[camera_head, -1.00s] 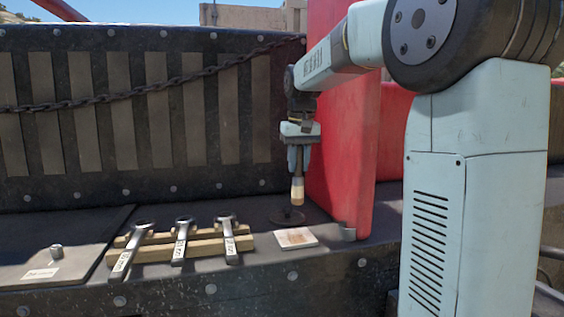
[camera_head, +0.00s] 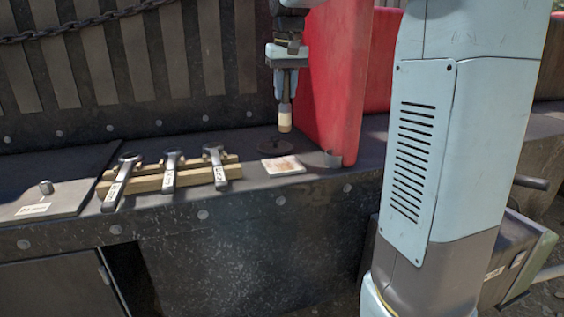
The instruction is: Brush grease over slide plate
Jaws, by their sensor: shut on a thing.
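My gripper (camera_head: 287,88) points down and is shut on a brush (camera_head: 285,118) with a brown handle and a pale lower end. The brush is upright. Its tip appears just above a dark round disc or lid (camera_head: 265,141) on the dark ledge; I cannot tell whether they touch. A small pale square (camera_head: 283,166) with brownish marks lies flat in front of the brush. A dark flat plate (camera_head: 75,175) with a small knob and a label lies at the left; I cannot tell which of these is the slide plate. No grease is clearly visible.
Several wrenches (camera_head: 169,172) rest on wooden strips (camera_head: 150,184), left of the pale square. A chain (camera_head: 70,27) hangs along the back wall.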

